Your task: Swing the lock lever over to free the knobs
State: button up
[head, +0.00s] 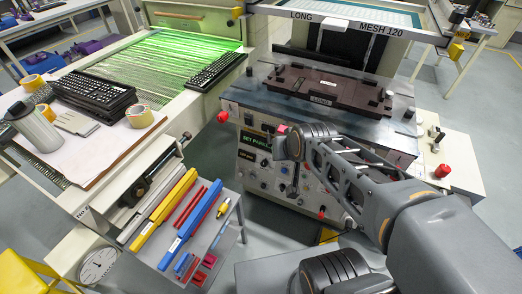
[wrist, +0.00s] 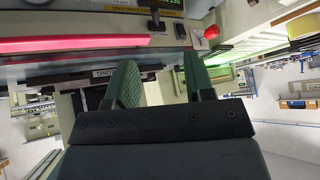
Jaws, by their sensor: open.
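The control panel (head: 262,170) is on the front of the grey printing machine. Small knobs and switches on it are partly hidden by my arm. I cannot tell for sure which part is the lock lever. A short dark lever-like part (wrist: 155,20) shows at the top of the wrist view, beyond my fingers. My gripper (wrist: 160,82) is open, with two green-padded fingers apart and nothing between them. In the head view my arm reaches to the panel's front, and its fingers are not clearly visible there.
A red knob (wrist: 211,32) and a long red bar (wrist: 75,43) are near my fingers in the wrist view. A dark fixture plate (head: 325,88) lies on the machine's top. A tool cart (head: 190,225) stands at the left.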

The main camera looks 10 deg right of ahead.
jog(key=w+a+f+m+t+b, duration=0.1)
jog(key=w+f+t+b, duration=0.5)
jog(key=f+b, duration=0.55)
jog(key=m+t+h+b, duration=0.25)
jog(key=t+b, duration=0.25)
jog(key=b, duration=0.8)
send_near(270, 138)
jog(key=shift+m, duration=0.45)
jog(key=w+b, duration=0.1)
jog(key=w, duration=0.2)
jog(key=w+b, duration=0.1)
jog(key=w, duration=0.5)
jog(key=shift+w+d+f+b, duration=0.35)
jog(key=shift+w+d+b, duration=0.05)
jog(key=shift+c, duration=0.2)
grip_shut()
jog(key=shift+d, duration=0.1)
